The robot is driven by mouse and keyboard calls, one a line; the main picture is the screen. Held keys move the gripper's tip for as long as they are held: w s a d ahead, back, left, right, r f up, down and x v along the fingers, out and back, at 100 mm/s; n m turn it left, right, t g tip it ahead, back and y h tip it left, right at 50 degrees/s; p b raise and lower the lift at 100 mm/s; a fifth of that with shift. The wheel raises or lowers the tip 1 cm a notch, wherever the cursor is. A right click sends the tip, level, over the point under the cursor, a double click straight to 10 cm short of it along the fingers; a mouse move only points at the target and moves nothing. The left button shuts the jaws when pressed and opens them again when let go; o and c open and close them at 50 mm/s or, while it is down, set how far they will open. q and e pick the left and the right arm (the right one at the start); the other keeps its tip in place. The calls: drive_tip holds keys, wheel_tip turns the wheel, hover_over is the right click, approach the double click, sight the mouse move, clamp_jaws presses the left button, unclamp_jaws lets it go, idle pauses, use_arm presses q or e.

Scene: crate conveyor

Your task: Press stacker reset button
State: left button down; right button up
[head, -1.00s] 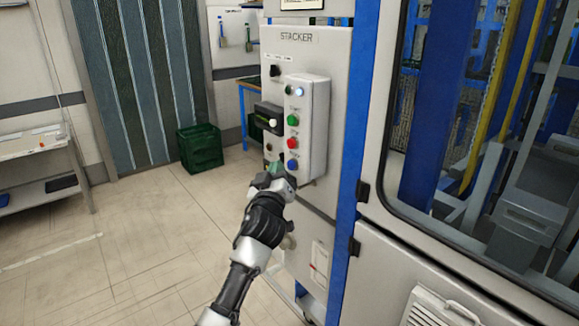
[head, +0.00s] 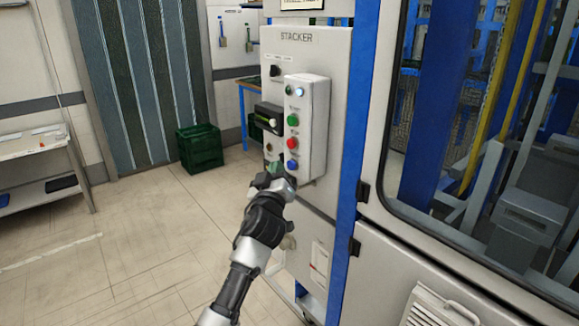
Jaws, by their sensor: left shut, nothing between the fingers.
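The grey stacker panel (head: 325,60) stands upright at the centre, marked STACKER. A button box (head: 317,130) sticks out from it. On its face, top to bottom, are a lit white button (head: 299,91), a green button (head: 293,120), a red button (head: 292,143) and a blue button (head: 292,165). The small labels are too blurred to read. My left gripper (head: 276,172) is shut and empty, just below and left of the blue button. I cannot tell whether it touches the box. My right gripper is not in view.
A black device (head: 268,118) juts from the panel left of the button box. A blue post (head: 352,150) and a windowed machine enclosure (head: 440,262) stand to the right. A green crate (head: 200,148) sits on the floor behind. The floor at left is clear.

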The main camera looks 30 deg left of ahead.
use_arm(q)
drive_tip(key=shift+w, duration=0.1)
idle(0.3)
drive_tip(key=shift+w+d+b, duration=0.2)
drive_tip(key=shift+w+b, duration=0.15)
drive_tip(key=shift+w+d+b, duration=0.15)
drive_tip(key=shift+w+b, duration=0.2)
idle(0.7)
drive_tip(key=shift+s, duration=0.1)
drive_tip(key=shift+s+a+p, duration=0.3)
drive_tip(key=shift+s+p, duration=0.05)
drive_tip(key=shift+s, duration=0.3)
drive_tip(key=s, duration=0.1)
drive_tip(key=s+a+p, duration=0.1)
drive_tip(key=s, duration=0.1)
drive_tip(key=s+a+p, duration=0.1)
drive_tip(key=shift+s, duration=0.3)
idle(0.3)
